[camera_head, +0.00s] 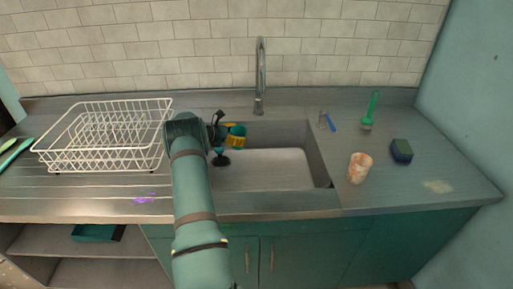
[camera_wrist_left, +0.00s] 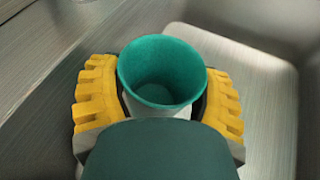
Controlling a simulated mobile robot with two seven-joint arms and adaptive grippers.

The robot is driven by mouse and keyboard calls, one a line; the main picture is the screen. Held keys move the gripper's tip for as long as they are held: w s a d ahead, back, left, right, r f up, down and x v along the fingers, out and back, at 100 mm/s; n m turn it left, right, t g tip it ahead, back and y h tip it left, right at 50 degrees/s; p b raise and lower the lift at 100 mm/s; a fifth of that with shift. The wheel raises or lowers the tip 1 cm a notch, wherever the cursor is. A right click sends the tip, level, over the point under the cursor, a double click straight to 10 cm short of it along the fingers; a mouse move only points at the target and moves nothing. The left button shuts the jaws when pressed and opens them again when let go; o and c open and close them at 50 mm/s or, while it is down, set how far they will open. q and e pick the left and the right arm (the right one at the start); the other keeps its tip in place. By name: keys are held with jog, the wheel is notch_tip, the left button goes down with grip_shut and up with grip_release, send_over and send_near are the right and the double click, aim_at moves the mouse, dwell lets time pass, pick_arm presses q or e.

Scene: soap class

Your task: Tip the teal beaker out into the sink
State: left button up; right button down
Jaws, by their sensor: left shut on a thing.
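The teal beaker (camera_wrist_left: 162,75) is between the yellow finger pads of my left gripper (camera_wrist_left: 158,95) in the left wrist view. The gripper is shut around its sides. I look into its round open mouth and see bare teal inner walls; whether it holds any liquid I cannot tell. In the head view my left gripper (camera_head: 236,134) is over the back left part of the steel sink (camera_head: 270,172), and the beaker is mostly hidden there by the arm and fingers. The sink's metal walls also show around the beaker in the left wrist view (camera_wrist_left: 265,75). My right gripper is out of view.
A tall faucet (camera_head: 260,75) stands behind the sink. A white wire dish rack (camera_head: 105,137) is on the left counter near a purple smear (camera_head: 145,199). On the right are a marbled cup (camera_head: 360,168), a dark sponge (camera_head: 402,150), a green brush (camera_head: 367,122) and a blue-handled tool (camera_head: 328,122).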

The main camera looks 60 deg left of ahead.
pick_arm(q)
jog(key=shift+d+r+m+y+p, duration=0.3)
jog(key=shift+d+r+m+p, duration=0.25)
jog(key=shift+d+p, duration=0.2)
jog(key=shift+w+d+r+m+y, duration=0.1)
jog(key=shift+w+d+m+y, duration=0.05)
jog(key=shift+d+m+y, duration=0.3)
jog(key=shift+d+r+m+y, duration=0.15)
jog(key=shift+d+m+y, duration=0.1)
jog(key=shift+d+m, duration=0.3)
jog(key=shift+d+r+m+y+b, duration=0.5)
jog(key=shift+d+m+y+b, duration=0.25)
jog(key=shift+m, duration=0.25)
jog(key=shift+d+r+m+y+b, duration=0.5)
jog(key=shift+m+y, duration=0.35)
jog(key=shift+m, duration=0.1)
jog(key=shift+d+r+m+y+b, duration=0.3)
jog(key=shift+m+y+b, duration=0.2)
jog(key=shift+m+b, duration=0.3)
jog(key=shift+w+d+r+m+y+b, duration=0.1)
jog(key=shift+d+r+m+y+b, duration=0.1)
jog(key=shift+d+m+b, duration=0.15)
jog(key=shift+d+r+m+y+b, duration=0.1)
jog(key=shift+d+m+y+b, duration=0.15)
jog(key=shift+d+b, duration=0.1)
